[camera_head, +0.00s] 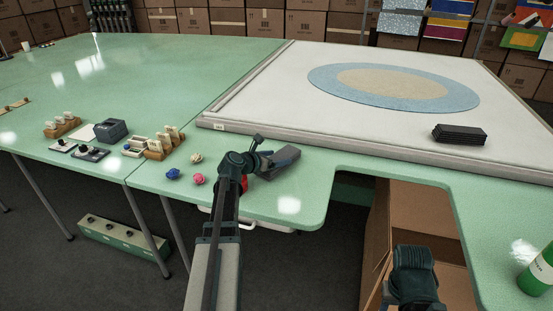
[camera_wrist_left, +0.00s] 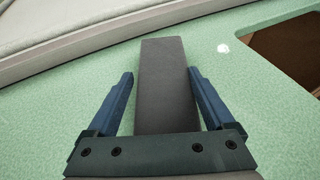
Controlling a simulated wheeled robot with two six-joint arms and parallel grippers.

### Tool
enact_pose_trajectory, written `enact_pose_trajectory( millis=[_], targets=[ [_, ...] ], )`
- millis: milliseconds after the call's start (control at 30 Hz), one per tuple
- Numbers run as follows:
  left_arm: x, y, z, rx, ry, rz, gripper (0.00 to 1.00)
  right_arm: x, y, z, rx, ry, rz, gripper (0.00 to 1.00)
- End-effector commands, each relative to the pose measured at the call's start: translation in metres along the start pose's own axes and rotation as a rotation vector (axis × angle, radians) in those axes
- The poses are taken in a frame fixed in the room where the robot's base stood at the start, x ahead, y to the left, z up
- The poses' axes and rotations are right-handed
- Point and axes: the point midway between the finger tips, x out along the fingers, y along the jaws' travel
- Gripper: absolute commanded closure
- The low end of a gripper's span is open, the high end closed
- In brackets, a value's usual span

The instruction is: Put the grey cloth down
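The grey cloth (camera_head: 281,161) looks like a flat, long dark-grey bundle near the front edge of the green table, just left of the cut-out. My left gripper (camera_head: 262,155) is at its left end. In the left wrist view the grey cloth (camera_wrist_left: 166,85) runs between the two blue fingers of the left gripper (camera_wrist_left: 161,75). The fingers stand apart, with a gap on the cloth's left side and a narrower one on its right. The cloth appears to lie on the green surface. My right arm's dark end shows at the lower right; its fingers are hidden.
A white framed panel (camera_head: 310,110) with a blue-and-beige oval (camera_head: 395,86) lies behind; a dark stack (camera_head: 459,134) sits on it. Small yarn balls (camera_head: 198,179) and tool holders lie left. A cardboard box (camera_head: 430,215) stands in the cut-out. A green bottle (camera_head: 538,272) is far right.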

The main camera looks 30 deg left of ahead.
Motion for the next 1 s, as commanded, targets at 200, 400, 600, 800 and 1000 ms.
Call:
enact_pose_trajectory(
  millis=[200, 400, 600, 800, 1000],
  targets=[
    [0.000, 0.000, 0.000, 0.000, 0.000, 0.000, 0.00, -0.001, 0.000, 0.000, 0.000, 0.000, 0.000, 0.50],
    [-0.007, 0.000, 0.005, -0.001, 0.000, 0.001, 0.00, -0.007, 0.001, 0.000, 0.000, 0.000, 0.000, 0.50],
    [-0.047, -0.001, 0.006, -0.001, 0.001, 0.004, 0.00, -0.023, 0.002, 0.001, 0.000, 0.000, 0.000, 0.50],
    [-0.086, -0.001, 0.005, -0.002, 0.000, 0.002, 0.00, -0.038, 0.004, 0.002, 0.000, 0.000, 0.000, 0.50],
    [-0.112, -0.001, 0.004, -0.001, 0.000, 0.001, 0.00, -0.047, 0.004, 0.003, 0.000, 0.000, 0.000, 0.50]
  ],
)
